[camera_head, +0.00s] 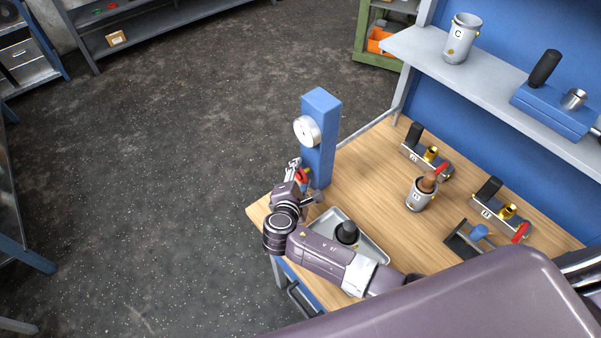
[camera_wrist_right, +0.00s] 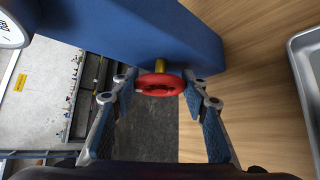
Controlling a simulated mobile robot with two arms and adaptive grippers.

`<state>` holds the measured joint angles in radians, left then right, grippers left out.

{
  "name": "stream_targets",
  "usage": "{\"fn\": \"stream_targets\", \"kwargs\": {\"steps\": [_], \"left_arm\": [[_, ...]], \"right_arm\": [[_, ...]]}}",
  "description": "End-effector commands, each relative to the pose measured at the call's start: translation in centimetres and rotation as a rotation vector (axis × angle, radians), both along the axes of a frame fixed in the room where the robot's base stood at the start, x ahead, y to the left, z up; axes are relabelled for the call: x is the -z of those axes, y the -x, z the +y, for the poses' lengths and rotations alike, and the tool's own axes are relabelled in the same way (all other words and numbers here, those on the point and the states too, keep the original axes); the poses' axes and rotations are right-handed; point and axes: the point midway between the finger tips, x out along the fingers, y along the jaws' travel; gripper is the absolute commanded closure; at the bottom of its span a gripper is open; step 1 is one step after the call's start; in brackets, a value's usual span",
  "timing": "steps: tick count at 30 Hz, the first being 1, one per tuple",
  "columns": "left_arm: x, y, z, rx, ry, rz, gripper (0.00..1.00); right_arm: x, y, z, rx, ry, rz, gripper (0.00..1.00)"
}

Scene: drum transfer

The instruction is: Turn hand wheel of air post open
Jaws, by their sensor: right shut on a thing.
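The blue air post (camera_head: 320,135) stands upright at the left corner of the wooden bench, with a round white gauge (camera_head: 307,131) on its upper part. Its red hand wheel (camera_head: 303,176) sits low on the post; in the right wrist view the red wheel (camera_wrist_right: 161,85) is on a brass stem. My right gripper (camera_head: 296,168) is at the wheel, and in the wrist view its fingers (camera_wrist_right: 160,82) are on either side of the wheel's rim, shut on it. The gripper partly hides the wheel in the head view. My left gripper is not in view.
A metal tray (camera_head: 372,252) with a black-topped object (camera_head: 347,232) lies close beside my right arm. A grey shelf (camera_head: 500,85) hangs behind. The floor at left is clear.

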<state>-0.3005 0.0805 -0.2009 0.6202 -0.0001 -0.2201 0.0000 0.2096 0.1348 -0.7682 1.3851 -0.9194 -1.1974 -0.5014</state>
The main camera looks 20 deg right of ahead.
Motion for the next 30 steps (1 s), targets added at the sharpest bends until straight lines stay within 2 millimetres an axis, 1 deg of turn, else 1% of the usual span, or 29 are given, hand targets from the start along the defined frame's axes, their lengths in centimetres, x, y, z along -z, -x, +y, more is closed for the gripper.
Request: {"fn": "stream_targets", "kwargs": {"steps": [3,4,8,9,16,20,23,30], "left_arm": [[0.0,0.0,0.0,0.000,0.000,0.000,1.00],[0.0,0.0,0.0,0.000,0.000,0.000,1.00],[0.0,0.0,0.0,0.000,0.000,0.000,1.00],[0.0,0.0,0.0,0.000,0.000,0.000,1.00],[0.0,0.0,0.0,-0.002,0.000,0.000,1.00],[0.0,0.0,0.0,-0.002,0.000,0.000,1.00],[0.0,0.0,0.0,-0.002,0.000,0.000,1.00],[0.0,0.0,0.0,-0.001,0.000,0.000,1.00]], "right_arm": [[0.2,0.1,0.1,-0.002,-0.002,0.004,0.83],[0.2,0.1,0.1,-0.002,-0.002,0.004,0.57],[0.1,0.1,0.1,-0.001,-0.001,0.003,0.42],[0.1,0.1,0.1,-0.001,-0.001,0.001,0.40],[0.0,0.1,0.0,-0.001,-0.001,0.000,0.40],[-0.2,0.6,0.4,-0.002,-0.002,0.000,0.40],[-0.7,1.8,1.1,-0.002,-0.004,0.001,0.40],[-2.8,6.0,3.4,-0.002,-0.006,0.003,0.40]]}}
